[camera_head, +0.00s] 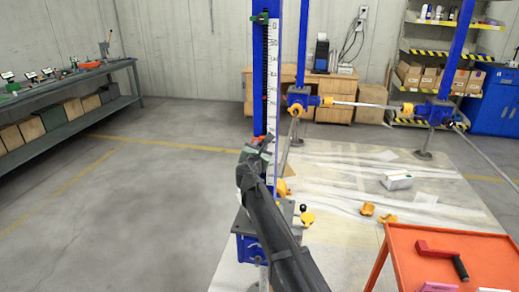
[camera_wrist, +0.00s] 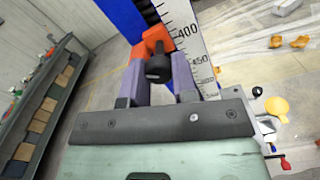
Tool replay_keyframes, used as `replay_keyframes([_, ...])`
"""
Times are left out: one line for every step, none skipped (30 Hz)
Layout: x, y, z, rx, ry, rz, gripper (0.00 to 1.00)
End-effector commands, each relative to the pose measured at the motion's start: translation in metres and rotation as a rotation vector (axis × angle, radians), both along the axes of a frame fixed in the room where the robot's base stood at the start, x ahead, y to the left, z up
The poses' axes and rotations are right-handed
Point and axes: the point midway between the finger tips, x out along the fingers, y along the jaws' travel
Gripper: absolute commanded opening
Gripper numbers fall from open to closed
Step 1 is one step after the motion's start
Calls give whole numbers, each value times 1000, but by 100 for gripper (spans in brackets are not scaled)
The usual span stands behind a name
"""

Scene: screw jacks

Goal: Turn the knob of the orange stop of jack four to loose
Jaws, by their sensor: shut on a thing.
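The orange stop (camera_wrist: 153,38) sits on the blue post beside a white scale, near the 400 mark in the wrist view. Only a small orange part of it (camera_head: 258,138) shows in the head view, above my gripper. Its black knob (camera_wrist: 158,69) faces the wrist camera. My gripper (camera_wrist: 157,62) is shut on the knob, one grey finger on each side of it. In the head view my gripper (camera_head: 262,143) is at the post and hides the knob. I cannot tell from the knob whether it is tight or loose.
The scale (camera_head: 272,100) stands upright along the jack. A yellow part and a black ball (camera_head: 306,213) stick out at the jack's base. An orange table (camera_head: 405,275) with a red tool stands at front right. Open floor (camera_head: 160,170) lies to the left.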

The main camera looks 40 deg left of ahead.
Motion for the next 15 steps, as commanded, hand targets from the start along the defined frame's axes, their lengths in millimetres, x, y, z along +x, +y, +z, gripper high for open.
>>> replay_keyframes([0, 0, 0, 1, 0, 0, 2])
replay_keyframes([0, 0, 0, 1, 0, 0, 2])
replay_keyframes([0, 0, 0, 1, 0, 0, 2])
replay_keyframes([0, 0, 0, 1, 0, 0, 2])
replay_keyframes([0, 0, 0, 1, 0, 0, 29])
replay_keyframes([0, 0, 0, 1, 0, 0, 35])
replay_keyframes([0, 0, 0, 1, 0, 0, 40])
replay_keyframes([0, 0, 0, 1, 0, 0, 44])
replay_keyframes([0, 0, 0, 1, 0, 0, 51])
replay_keyframes([0, 0, 0, 1, 0, 0, 52])
replay_keyframes([0, 0, 0, 1, 0, 0, 52])
replay_keyframes([0, 0, 0, 1, 0, 0, 52])
replay_keyframes([0, 0, 0, 1, 0, 0, 52])
replay_keyframes([0, 0, 0, 1, 0, 0, 52])
replay_keyframes([0, 0, 0, 1, 0, 0, 52])
